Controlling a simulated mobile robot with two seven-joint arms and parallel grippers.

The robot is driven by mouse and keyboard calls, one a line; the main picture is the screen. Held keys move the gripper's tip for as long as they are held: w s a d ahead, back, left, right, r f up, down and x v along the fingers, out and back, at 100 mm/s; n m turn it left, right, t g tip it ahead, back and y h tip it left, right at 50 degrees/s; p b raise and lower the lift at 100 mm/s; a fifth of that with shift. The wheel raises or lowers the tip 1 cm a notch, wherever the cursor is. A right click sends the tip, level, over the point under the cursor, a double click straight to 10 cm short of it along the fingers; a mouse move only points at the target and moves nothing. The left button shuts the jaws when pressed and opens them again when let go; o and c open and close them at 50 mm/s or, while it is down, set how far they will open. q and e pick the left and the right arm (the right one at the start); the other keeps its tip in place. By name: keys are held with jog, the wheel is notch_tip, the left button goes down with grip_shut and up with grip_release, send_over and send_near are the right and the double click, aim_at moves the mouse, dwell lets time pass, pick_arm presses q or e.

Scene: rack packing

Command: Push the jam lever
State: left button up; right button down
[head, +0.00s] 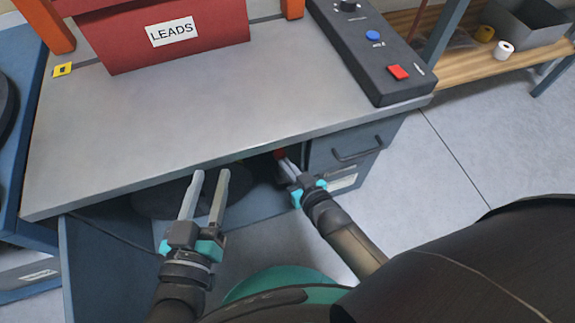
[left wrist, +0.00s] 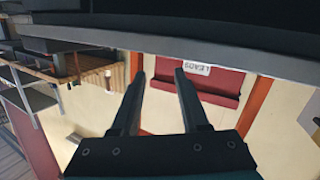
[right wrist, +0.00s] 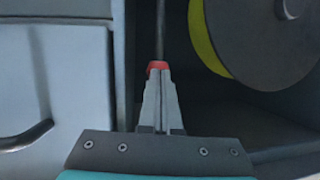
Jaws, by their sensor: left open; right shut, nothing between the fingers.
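The jam lever's red tip (right wrist: 158,66) shows in the right wrist view, with a thin grey rod (right wrist: 161,30) above it. My right gripper (right wrist: 161,85) is shut and empty, its fingertips right at the red tip; whether they touch it I cannot tell. In the head view the red tip (head: 280,154) shows just under the bench's front edge, at the end of my right gripper (head: 284,163). My left gripper (head: 210,173) is open and empty, in front of the bench edge. The lever's base is hidden.
The bench top (head: 190,100) overhangs the opening. A drawer unit (head: 350,148) with a handle stands right of the lever. A dark reel with a yellow rim (right wrist: 205,45) is inside the opening. A red LEADS bin (head: 165,40) and a control box (head: 370,50) sit on top.

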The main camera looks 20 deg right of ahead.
aim_at(282, 154)
dwell(0.4)
jog(key=w+g+p, duration=0.1)
jog(key=p, duration=0.1)
jog(key=w+g+p, duration=0.1)
jog(key=p, duration=0.2)
jog(key=shift+w+r, duration=0.2)
jog(key=shift+r, duration=0.15)
jog(key=shift+w+a, duration=0.1)
jog(key=shift+w, duration=0.4)
pick_arm(q)
jog(key=s+a+f+g+y, duration=0.2)
jog(key=s+a+g+y, duration=0.2)
jog(key=a+g, duration=0.5)
jog(key=shift+a+f+y, duration=0.2)
jog(key=shift+f+y, duration=0.05)
jog(key=shift+y, duration=0.35)
